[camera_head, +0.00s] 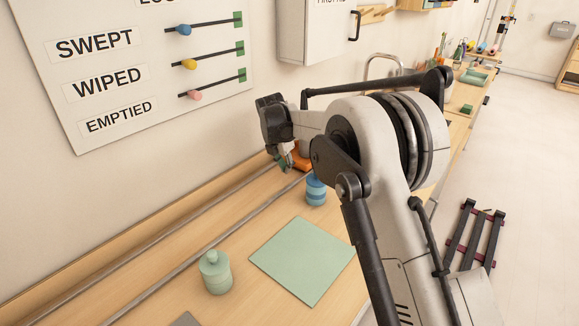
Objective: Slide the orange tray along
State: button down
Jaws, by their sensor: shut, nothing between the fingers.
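The orange tray (301,160) shows only in part behind my gripper and arm, at the far end of two metal rails (212,243) on the wooden counter. My gripper (287,164) points down at the tray's near left side. Its fingers are shut with nothing between them. I cannot tell whether the fingertips touch the tray. The rest of the tray is hidden by my arm.
A blue jar (316,190) stands close to the tray, beside the rails. A green jar (215,272) and a flat green mat (304,261) are on the counter nearer. A wall board (125,110) with sliders hangs at the left. The rails are clear in the foreground.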

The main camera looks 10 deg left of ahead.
jog(key=v, duration=1)
jog(key=s+d+r+m+t, duration=0.1)
jog(key=s+d+r+m, duration=0.4)
jog(key=d, duration=0.4)
jog(key=s+d+r+m+y, duration=0.1)
jog(key=s+d+r+m, duration=0.4)
jog(key=d, duration=0.4)
jog(key=s+d+r+m+t, duration=0.1)
jog(key=s+d+r+m, duration=0.35)
jog(key=d, duration=0.45)
jog(key=s+d+f+m+t, duration=0.1)
jog(key=s+d+f+m, duration=0.2)
jog(key=s+d+m, duration=0.2)
jog(key=s+d+f+m, duration=0.3)
jog(key=s+d+m, duration=0.2)
jog(key=s, duration=0.7)
jog(key=s+d+f+m+t, duration=0.1)
jog(key=s+d+f+m, duration=0.2)
jog(key=s, duration=0.6)
jog(key=d+m, duration=0.2)
jog(key=m, duration=0.1)
jog(key=shift+d+t, duration=0.3)
jog(key=shift+d, duration=0.1)
